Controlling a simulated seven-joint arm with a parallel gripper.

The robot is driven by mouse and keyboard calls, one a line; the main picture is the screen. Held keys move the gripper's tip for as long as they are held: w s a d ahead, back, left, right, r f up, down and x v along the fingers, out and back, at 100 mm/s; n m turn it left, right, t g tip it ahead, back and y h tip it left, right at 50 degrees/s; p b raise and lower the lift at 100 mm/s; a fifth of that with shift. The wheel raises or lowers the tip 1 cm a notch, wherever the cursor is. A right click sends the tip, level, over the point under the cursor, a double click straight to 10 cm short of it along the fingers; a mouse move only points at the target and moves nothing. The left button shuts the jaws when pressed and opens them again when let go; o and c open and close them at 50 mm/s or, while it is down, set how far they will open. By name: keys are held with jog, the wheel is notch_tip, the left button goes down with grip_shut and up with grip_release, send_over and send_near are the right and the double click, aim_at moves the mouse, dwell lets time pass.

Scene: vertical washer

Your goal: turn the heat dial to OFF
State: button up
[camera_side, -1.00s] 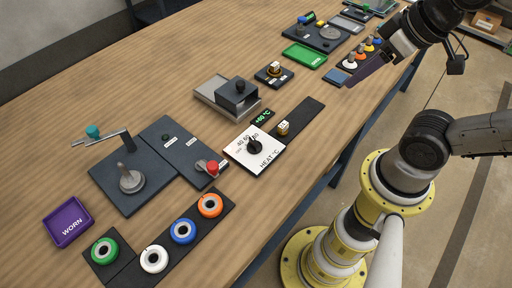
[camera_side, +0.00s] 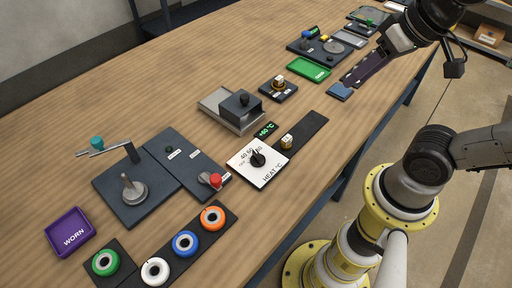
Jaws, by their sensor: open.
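The heat dial is a black knob (camera_side: 257,159) on a white square panel (camera_side: 268,176) marked HEAT °C, at the middle of the view. Small numbers are printed along the panel's upper left side. The knob's exact pointing is too small to read surely. A small green-lit display (camera_side: 267,129) above it seems to read +60 °C. My gripper (camera_side: 362,70) is at the upper right, far from the dial, empty as far as I can see, with its dark jaw part over the table's far right side. It is open, though the finger gap is hard to make out.
A black strip with a pale knob (camera_side: 287,142) lies right beside the panel. A grey box fixture (camera_side: 240,107) stands behind. A red-knobbed lever (camera_side: 215,180) and crank plate (camera_side: 122,200) lie left. Coloured rings, including an orange one (camera_side: 212,218), lie in front. Table above the dial is partly bare.

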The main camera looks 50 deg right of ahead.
jog(key=w+a+r+m+g, duration=0.1)
jog(key=w+a+r+m, duration=0.15)
jog(key=w, duration=0.25)
jog(key=n+g, duration=0.2)
jog(key=g, duration=0.2)
send_over(255, 151)
notch_tip(255, 151, down, 9)
notch_tip(255, 151, down, 14)
jog(key=shift+r, duration=0.2)
grip_shut()
